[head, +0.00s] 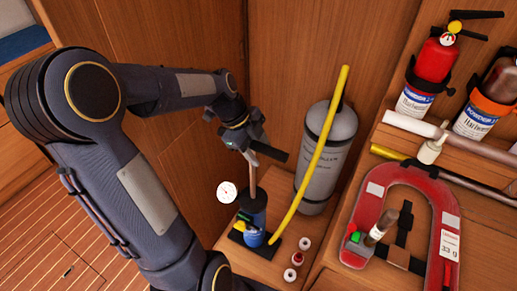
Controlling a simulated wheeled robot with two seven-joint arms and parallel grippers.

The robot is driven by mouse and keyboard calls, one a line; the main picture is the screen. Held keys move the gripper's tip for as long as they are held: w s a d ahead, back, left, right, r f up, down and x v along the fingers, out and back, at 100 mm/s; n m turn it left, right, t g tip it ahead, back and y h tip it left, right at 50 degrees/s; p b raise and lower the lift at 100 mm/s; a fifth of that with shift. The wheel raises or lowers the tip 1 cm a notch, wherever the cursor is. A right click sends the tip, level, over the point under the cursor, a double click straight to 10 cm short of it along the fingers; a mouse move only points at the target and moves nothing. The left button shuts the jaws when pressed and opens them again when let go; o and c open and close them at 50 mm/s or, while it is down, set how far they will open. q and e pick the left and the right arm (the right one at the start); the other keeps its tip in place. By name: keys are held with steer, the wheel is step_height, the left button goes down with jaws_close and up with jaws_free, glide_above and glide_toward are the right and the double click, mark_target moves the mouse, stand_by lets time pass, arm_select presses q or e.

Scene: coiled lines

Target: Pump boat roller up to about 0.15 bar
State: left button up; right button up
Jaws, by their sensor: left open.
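The pump (255,220) is a small blue upright cylinder on a black foot, standing on the wooden surface. Its rod rises to a black handle (272,153). A round white gauge (227,192) sits at its left; its needle is too small to read. The boat roller (322,172) appears to be the grey cylinder with printed text, standing upright behind and right of the pump. A yellow hose (318,150) rises from near the pump's foot across the cylinder's front. My left gripper (254,150) is open at the handle; contact cannot be told. My right gripper is out of view.
Several small caps (304,244) lie right of the pump. A red horseshoe-shaped float (366,208) with a small bottle lies further right. A red extinguisher (434,60) and grey tubes are mounted at upper right. Wooden panels stand close behind.

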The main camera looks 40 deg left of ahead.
mark_target(258, 142)
arm_select(q)
steer(key=v, duration=0.7)
steer(key=shift+a+r, duration=0.1)
steer(key=shift+r, duration=0.15)
steer(key=shift+r, duration=0.15)
steer(key=w+g+p, duration=0.1)
steer(key=p, duration=0.1)
steer(key=w+g+p, duration=0.1)
steer(key=g+p, duration=0.1)
steer(key=p, duration=0.1)
steer(key=shift+d+n+h, duration=0.3)
steer(key=shift+d+n, duration=0.05)
steer(key=shift+n, duration=0.05)
steer(key=shift+w+d+f+g, duration=0.15)
steer(key=shift+f+g, duration=0.1)
steer(key=shift+g, duration=0.35)
steer(key=p+x, duration=0.1)
steer(key=x, duration=0.7)
